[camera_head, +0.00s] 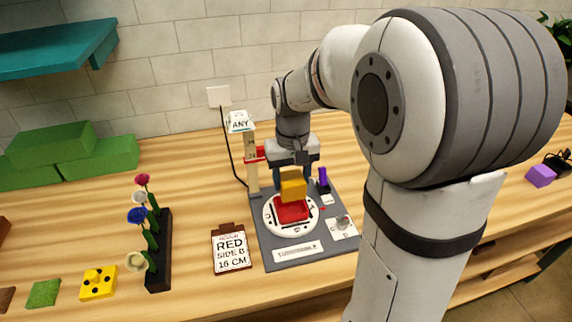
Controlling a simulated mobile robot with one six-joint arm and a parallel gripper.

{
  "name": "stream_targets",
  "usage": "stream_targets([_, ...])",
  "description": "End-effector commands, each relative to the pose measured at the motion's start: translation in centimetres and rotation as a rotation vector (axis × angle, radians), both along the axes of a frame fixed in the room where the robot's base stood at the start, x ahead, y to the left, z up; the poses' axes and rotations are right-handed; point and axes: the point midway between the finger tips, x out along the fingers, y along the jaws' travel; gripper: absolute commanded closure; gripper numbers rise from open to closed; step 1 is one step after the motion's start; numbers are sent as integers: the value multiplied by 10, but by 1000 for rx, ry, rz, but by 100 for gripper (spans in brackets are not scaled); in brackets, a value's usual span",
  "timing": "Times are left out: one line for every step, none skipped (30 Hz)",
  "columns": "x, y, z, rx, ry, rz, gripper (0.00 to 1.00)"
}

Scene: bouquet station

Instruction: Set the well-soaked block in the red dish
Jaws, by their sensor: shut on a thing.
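A yellow-orange block (293,189) is held in my gripper (293,174), which points down and is shut on it. The block is right above the red dish (291,211), overlapping its back part in the head view. I cannot tell whether the block touches the dish. The red dish sits on a white round turntable (274,226) with letters on its rim, set on a grey base plate (266,256). My gripper's fingertips are partly hidden, and how wet the block is cannot be told.
A post with an "ANY" sign (240,122) stands behind left of the turntable. A dark purple upright piece (323,180) stands close right. A card (231,250) reads "RED SIDE B 16 CM". Left are flowers in a dark rack (159,250), a holed yellow block (98,284) and green blocks (100,158).

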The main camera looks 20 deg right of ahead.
Motion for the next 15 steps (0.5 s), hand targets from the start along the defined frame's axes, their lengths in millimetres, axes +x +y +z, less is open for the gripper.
stream_targets([0, 1, -1, 0, 0, 2, 74])
stream_targets([0, 1, -2, 0, 0, 2, 74])
stream_targets([0, 1, -3, 0, 0, 3, 74])
stream_targets([0, 1, -4, 0, 0, 3, 74])
stream_targets([0, 1, -6, 0, 0, 3, 74])
stream_targets([0, 1, -8, 0, 0, 3, 74])
stream_targets([0, 1, -9, 0, 0, 3, 74])
stream_targets([0, 1, -11, 0, 0, 3, 74])
stream_targets([0, 1, -14, 0, 0, 3, 74])
stream_targets([0, 1, -16, 0, 0, 3, 74])
stream_targets([0, 1, -19, 0, 0, 3, 74])
stream_targets([0, 1, -22, 0, 0, 3, 74])
stream_targets([0, 1, -24, 0, 0, 3, 74])
stream_targets([0, 1, -27, 0, 0, 3, 74])
stream_targets([0, 1, -30, 0, 0, 3, 74])
